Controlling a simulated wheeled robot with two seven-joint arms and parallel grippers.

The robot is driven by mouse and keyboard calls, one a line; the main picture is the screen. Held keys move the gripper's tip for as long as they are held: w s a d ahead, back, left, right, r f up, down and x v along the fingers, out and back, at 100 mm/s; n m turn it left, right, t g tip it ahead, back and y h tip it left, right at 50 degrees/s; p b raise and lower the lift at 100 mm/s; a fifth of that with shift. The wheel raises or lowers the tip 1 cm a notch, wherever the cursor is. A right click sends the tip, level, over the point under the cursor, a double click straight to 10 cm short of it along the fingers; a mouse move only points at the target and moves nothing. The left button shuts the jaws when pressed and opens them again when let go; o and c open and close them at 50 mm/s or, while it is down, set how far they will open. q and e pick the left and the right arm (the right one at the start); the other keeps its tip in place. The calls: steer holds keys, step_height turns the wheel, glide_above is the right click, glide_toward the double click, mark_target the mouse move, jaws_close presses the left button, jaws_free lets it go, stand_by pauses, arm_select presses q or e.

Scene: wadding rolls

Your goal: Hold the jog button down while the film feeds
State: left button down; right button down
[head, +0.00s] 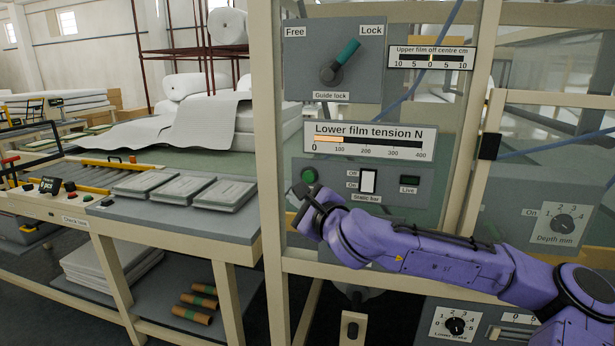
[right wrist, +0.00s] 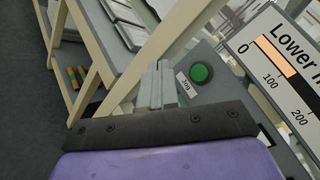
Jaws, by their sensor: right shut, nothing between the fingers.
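The green jog button (head: 309,176) sits at the left end of a grey panel in the head view. In the right wrist view the jog button (right wrist: 200,73) shows whole beside its "Jog" label, just right of the fingertips. My right gripper (head: 301,204) is shut and empty, just below and left of the button. In the right wrist view its fingers (right wrist: 162,70) point past the button's left side and look apart from it; the exact gap is hard to tell. The lower film tension gauge (head: 368,141) reads about 100. My left gripper is not in view.
A white static bar switch (head: 368,181) and a Live lamp (head: 410,180) share the panel. The guide lock lever (head: 340,62) is above, pointing toward Lock. A frame post (head: 266,150) stands left of the panel. A bench with stacked pads (head: 187,190) is at left.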

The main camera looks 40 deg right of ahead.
mark_target(308, 182)
steer(key=shift+w+d+p, duration=0.35)
steer(key=shift+w+d, duration=1.1)
steer(key=shift+d, duration=0.25)
steer(key=shift+w+d+p, duration=0.35)
steer(key=shift+w+d, duration=1.1)
steer(key=shift+d, duration=0.2)
steer(key=shift+w+d+f, duration=0.1)
steer(key=shift+w+d, duration=0.2)
